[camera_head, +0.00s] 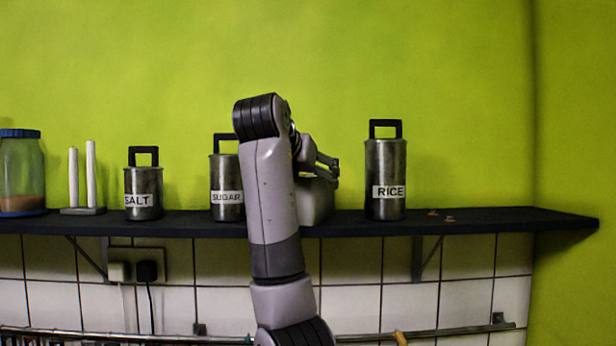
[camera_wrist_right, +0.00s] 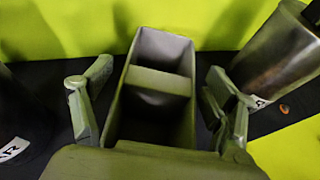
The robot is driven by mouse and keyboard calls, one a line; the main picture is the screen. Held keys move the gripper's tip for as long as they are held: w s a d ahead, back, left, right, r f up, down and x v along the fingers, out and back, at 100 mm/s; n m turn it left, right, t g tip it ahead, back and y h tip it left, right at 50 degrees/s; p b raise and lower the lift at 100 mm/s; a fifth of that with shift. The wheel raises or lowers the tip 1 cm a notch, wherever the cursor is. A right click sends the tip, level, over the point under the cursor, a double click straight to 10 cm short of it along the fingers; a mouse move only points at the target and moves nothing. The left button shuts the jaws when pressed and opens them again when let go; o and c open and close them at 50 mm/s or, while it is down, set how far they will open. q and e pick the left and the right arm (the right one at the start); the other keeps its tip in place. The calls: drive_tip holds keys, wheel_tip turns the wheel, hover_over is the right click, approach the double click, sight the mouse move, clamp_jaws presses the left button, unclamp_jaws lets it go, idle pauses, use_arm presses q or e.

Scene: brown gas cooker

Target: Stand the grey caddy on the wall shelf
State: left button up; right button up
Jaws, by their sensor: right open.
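The grey caddy (camera_wrist_right: 165,48) stands on the dark wall shelf (camera_head: 500,219), an open-topped box with a divider across it. In the head view the caddy (camera_head: 317,203) is mostly hidden behind my right arm, between the sugar and rice canisters. My right gripper (camera_head: 322,168) is open at the caddy. In the right wrist view its two fingers (camera_wrist_right: 158,88) are spread on either side of the caddy, with gaps between them and its walls. Its underside contact with the shelf is partly hidden. My left gripper is not in view.
The rice canister (camera_head: 386,180) stands to the right, and the sugar canister (camera_head: 226,184) and salt canister (camera_head: 143,186) to the left. A white-post holder (camera_head: 83,180) and a blue-lidded jar (camera_head: 21,174) stand farther left. The shelf's right end is clear apart from small brown bits (camera_head: 441,215).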

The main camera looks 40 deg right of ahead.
drive_tip(key=shift+r, duration=0.1)
drive_tip(key=shift+s+a, duration=0.15)
drive_tip(key=shift+a, duration=0.05)
drive_tip(key=b+v, duration=0.7)
drive_tip(key=v, duration=0.4)
drive_tip(key=shift+a+r, duration=0.15)
drive_tip(key=shift+s, duration=0.1)
